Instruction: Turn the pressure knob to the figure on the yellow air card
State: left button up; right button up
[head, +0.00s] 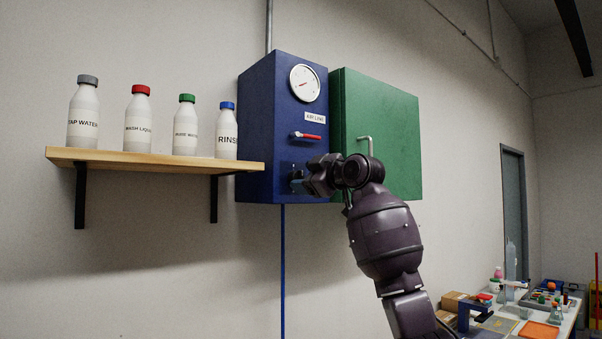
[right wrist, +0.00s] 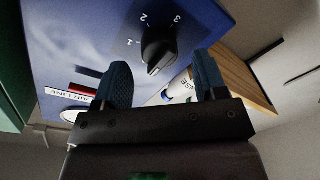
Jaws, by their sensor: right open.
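The pressure knob (right wrist: 158,46) is black and sits on the front of the blue air box (head: 258,130). In the right wrist view the figures 1, 2 and 3 show around it, and a pale mark shows at its lower end. My right gripper (right wrist: 163,82) is open, its two blue fingertips apart, with the knob just beyond the gap between them. It appears to hold nothing. In the head view the gripper (head: 308,180) is at the box's lower front and partly covers the knob area. I see no yellow air card. My left gripper is out of view.
The box carries a round gauge (head: 305,83), an AIR LINE label (head: 315,117) and a red-handled valve (head: 309,136). A green cabinet (head: 385,130) adjoins it on the right. A wooden shelf (head: 150,160) with several labelled bottles is at left. A cluttered table (head: 505,322) stands lower right.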

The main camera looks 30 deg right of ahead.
jog(key=shift+w+a, duration=0.15)
jog(key=shift+w, duration=0.9)
jog(key=c, duration=0.9)
jog(key=m, duration=0.5)
jog(key=shift+f+m, duration=0.1)
jog(key=shift+m, duration=0.2)
jog(key=m, duration=0.6)
jog(key=shift+t+h, duration=0.3)
jog(key=shift+t, duration=0.1)
jog(key=shift+m+b, duration=0.3)
jog(key=shift+m, duration=0.1)
